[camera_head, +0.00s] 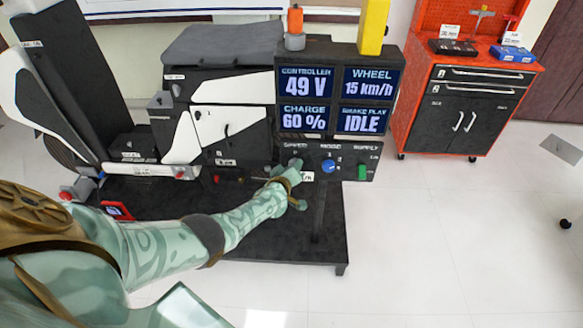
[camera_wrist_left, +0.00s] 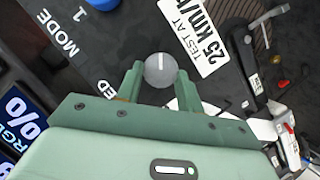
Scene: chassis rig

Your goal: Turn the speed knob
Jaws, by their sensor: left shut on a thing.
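The speed knob (camera_wrist_left: 160,71) is a round grey knob with a white pointer line, on the black control panel. My left gripper (camera_wrist_left: 160,84) has its two green fingers closed on either side of the knob in the left wrist view. In the head view my left gripper (camera_head: 292,172) reaches the panel below the SPEED label and largely hides the knob. The display (camera_head: 368,83) above reads WHEEL 15 km/h. A white label (camera_wrist_left: 194,35) beside the knob reads TEST AT 25 km/h. My right gripper is not in view.
The blue mode knob (camera_head: 328,166) and green supply switch (camera_head: 362,172) sit to the right on the same panel. An orange piece (camera_head: 295,20) and a yellow piece (camera_head: 373,26) stand on top. A red tool cabinet (camera_head: 467,105) stands right, with clear floor before it.

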